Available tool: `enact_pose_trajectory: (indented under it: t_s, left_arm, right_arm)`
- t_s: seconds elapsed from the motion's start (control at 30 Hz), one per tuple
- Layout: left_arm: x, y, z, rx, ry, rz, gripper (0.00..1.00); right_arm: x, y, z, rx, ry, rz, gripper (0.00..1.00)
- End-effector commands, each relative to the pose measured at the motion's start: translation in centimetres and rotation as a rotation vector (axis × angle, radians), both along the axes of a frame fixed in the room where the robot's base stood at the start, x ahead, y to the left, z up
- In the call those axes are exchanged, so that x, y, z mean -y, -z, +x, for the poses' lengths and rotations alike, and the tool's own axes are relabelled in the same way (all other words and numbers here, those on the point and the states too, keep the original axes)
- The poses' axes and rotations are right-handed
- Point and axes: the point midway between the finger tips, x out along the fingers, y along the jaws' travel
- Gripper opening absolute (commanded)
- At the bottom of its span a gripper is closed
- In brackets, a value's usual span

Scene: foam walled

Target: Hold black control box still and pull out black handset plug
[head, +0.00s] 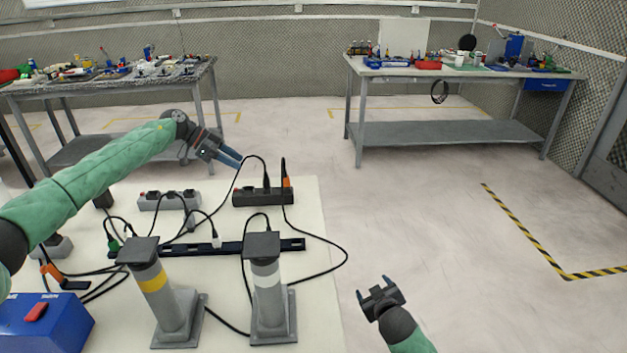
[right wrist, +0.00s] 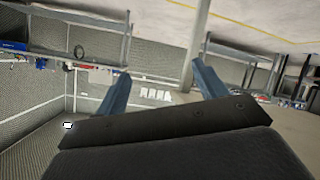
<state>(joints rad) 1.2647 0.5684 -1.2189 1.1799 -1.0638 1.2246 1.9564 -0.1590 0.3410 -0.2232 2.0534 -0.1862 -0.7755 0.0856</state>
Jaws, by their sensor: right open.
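A black box (head: 263,197), which looks like the control box, lies near the far right of the white table. A black plug (head: 266,183) stands upright in it, its cable looping up and left. An orange plug (head: 287,182) with a black cable is at the box's right end. I cannot tell for sure which plug is the handset's. My left gripper (head: 238,160) hangs above and left of the box, apart from it; its blue fingers look close together and their gap is unclear. My right gripper (head: 374,287) is open and empty, off the table's right edge; its fingers show apart in the right wrist view (right wrist: 160,85).
A grey box (head: 168,201) with plugs lies left of the black box. A black rail (head: 230,248) crosses the table. Two grey posts, yellow-banded (head: 154,283) and white-banded (head: 267,284), stand in front. A blue box (head: 55,328) is front left. Loose cables loop around.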

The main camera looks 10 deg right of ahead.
Motion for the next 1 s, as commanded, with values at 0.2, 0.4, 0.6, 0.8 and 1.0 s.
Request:
enact_pose_trajectory:
  t_s: [0.2, 0.4, 0.6, 0.8, 1.0]
  left_arm:
    - [0.0, 0.0, 0.0, 0.000, 0.000, 0.000, 0.36]
    - [0.0, 0.0, 0.0, 0.000, 0.000, 0.000, 0.36]
    - [0.0, 0.0, 0.0, 0.000, 0.000, 0.000, 0.36]
    - [0.0, 0.0, 0.0, 0.000, 0.000, 0.000, 0.36]
    - [0.0, 0.0, 0.0, 0.000, 0.000, 0.000, 0.36]
  right_arm:
    - [-1.4, -2.2, 6.8, 0.135, -0.063, 0.019, 0.71]
    - [-2.4, -4.5, 12.3, 0.247, -0.127, 0.035, 0.71]
    - [-3.1, -7.2, 17.4, 0.351, -0.198, 0.048, 0.71]
    - [-3.5, -10.1, 22.1, 0.442, -0.276, 0.059, 0.71]
    - [-3.9, -13.1, 26.4, 0.517, -0.361, 0.072, 0.71]
